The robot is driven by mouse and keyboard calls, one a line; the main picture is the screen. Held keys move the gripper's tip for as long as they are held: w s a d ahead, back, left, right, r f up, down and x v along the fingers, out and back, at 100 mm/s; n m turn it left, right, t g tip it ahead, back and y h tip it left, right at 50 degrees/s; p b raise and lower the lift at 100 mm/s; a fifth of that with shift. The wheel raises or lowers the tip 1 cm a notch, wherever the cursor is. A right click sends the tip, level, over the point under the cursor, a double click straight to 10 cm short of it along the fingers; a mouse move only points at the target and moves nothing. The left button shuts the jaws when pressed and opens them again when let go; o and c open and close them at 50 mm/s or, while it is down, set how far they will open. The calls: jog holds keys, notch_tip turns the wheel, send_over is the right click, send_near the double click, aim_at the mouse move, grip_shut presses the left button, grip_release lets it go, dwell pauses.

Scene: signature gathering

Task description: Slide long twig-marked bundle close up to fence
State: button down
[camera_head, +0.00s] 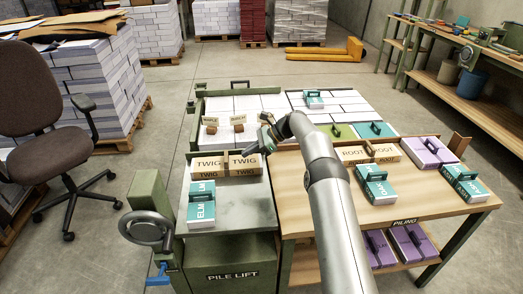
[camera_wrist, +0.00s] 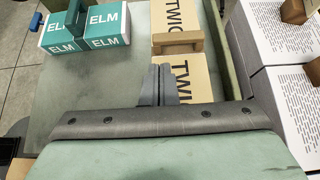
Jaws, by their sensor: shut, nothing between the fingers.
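The long tan TWIG bundle (camera_head: 212,165) lies on the pile lift's grey-green top, with a brown band across its middle. It also shows in the wrist view (camera_wrist: 193,75), its near end hidden by my wrist. My gripper (camera_head: 252,153) is shut and empty at the bundle's right end in the head view. In the wrist view my fingertips (camera_wrist: 160,72) overlap the bundle's left side; I cannot tell whether they touch it. A green raised edge, apparently the fence (camera_wrist: 240,55), runs along the bundle's right side there, with a narrow gap between.
A teal ELM bundle (camera_head: 201,205) stands at the lift's left front, and also shows in the wrist view (camera_wrist: 103,27). White printed stacks (camera_wrist: 288,35) lie beyond the green edge. The piling table (camera_head: 330,190) at right holds ROOT, teal and purple bundles. The lift's front right is clear.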

aim_at(227, 161)
jog(key=a, duration=0.6)
jog(key=shift+s+f+p, duration=0.25)
jog(key=shift+f+p, duration=0.15)
jog(key=shift+f, duration=0.45)
jog(key=shift+d, duration=0.1)
